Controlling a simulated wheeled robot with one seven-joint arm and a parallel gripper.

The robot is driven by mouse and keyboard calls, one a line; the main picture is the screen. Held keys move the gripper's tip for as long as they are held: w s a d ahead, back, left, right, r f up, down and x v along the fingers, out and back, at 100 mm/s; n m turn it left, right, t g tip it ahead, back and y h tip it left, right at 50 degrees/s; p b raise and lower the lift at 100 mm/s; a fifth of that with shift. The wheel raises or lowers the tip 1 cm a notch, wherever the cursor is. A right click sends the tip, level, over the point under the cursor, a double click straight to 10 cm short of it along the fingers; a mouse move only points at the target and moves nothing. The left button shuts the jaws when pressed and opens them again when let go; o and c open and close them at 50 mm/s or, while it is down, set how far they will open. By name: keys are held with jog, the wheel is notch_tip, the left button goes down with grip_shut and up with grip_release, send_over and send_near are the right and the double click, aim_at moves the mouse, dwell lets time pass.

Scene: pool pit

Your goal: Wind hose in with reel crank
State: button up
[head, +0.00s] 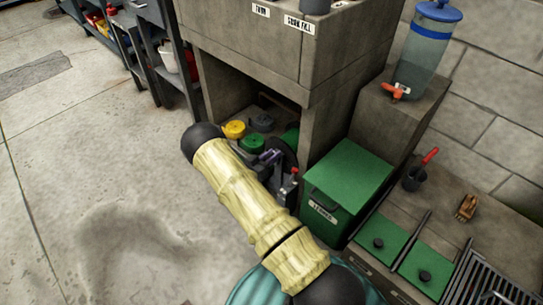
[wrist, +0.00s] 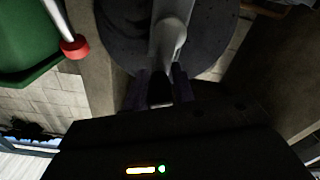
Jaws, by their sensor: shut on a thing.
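A grey crank arm (wrist: 172,30) runs down across the disc toward my gripper (wrist: 160,90). My gripper is shut on the crank's end, with a dark finger on each side of it. In the head view my gripper (head: 272,157) is small and partly hidden by my arm. I cannot make out the hose for certain.
A green box (head: 349,174) stands right of the reel opening. Yellow (head: 234,129) and green (head: 252,143) round items lie left of the reel. A red-ended rod (wrist: 75,47) is close by at upper left in the wrist view. Open floor (head: 80,150) lies left.

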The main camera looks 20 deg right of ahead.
aim_at(281, 168)
jog(key=shift+s+d+f, duration=0.1)
jog(key=shift+s+f, duration=0.05)
jog(key=shift+s, duration=0.2)
jog(key=f+m+p, duration=0.2)
jog(key=m+p, duration=0.1)
jog(key=m, duration=0.7)
jog(key=f+m+p, duration=0.3)
jog(key=m+p, duration=0.1)
jog(key=m, duration=0.6)
jog(key=s+f+m+p, duration=0.1)
jog(key=f+m+p, duration=0.2)
jog(key=m, duration=0.7)
jog(key=shift+d+f, duration=0.2)
